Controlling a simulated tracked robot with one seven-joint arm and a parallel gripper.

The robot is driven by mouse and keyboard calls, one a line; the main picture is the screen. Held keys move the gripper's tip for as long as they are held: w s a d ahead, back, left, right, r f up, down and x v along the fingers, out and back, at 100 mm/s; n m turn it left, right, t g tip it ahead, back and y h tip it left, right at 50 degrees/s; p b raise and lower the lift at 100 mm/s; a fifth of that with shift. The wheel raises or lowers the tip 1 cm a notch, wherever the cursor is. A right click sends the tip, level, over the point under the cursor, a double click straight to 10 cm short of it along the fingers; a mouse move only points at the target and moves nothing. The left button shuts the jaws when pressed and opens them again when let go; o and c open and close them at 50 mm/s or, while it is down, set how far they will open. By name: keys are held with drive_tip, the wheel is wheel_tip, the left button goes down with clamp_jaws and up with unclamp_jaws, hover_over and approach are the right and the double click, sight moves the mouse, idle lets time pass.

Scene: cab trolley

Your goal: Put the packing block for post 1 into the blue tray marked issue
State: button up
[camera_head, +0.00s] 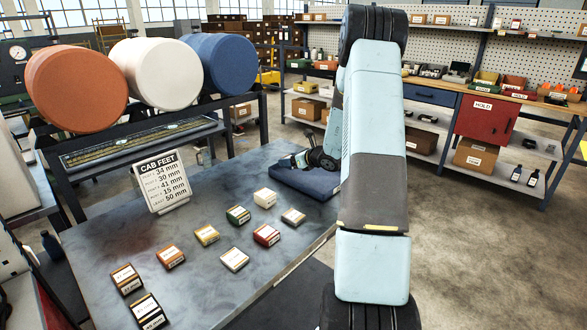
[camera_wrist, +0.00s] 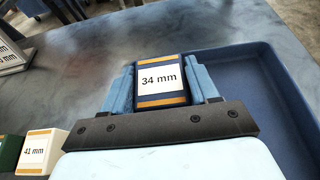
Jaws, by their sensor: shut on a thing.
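My gripper (camera_wrist: 166,92) is shut on a dark blue block (camera_wrist: 160,98) with orange bands and a white label reading 34 mm. The blue tray (camera_wrist: 275,95) lies under and to the right of the gripper in the wrist view. I cannot tell whether the block touches the tray floor. In the head view the tray (camera_head: 300,184) sits at the table's far right corner, partly hidden by my arm, with my gripper (camera_head: 301,160) over it. No issue mark is readable.
Several other blocks stand on the grey table (camera_head: 110,235), including a white one (camera_head: 264,198) labelled 41 mm in the wrist view, a green one (camera_head: 238,215) and a red one (camera_head: 266,235). A red HOLD box (camera_head: 486,118) is at the right shelving. Three large rollers stand behind the table.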

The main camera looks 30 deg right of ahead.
sight(291, 174)
drive_tip(key=shift+w+d+f, duration=0.2)
drive_tip(key=shift+w+f, duration=0.2)
drive_tip(key=shift+f, duration=1.7)
drive_tip(key=o, duration=0.8)
drive_tip(key=shift+f, duration=0.1)
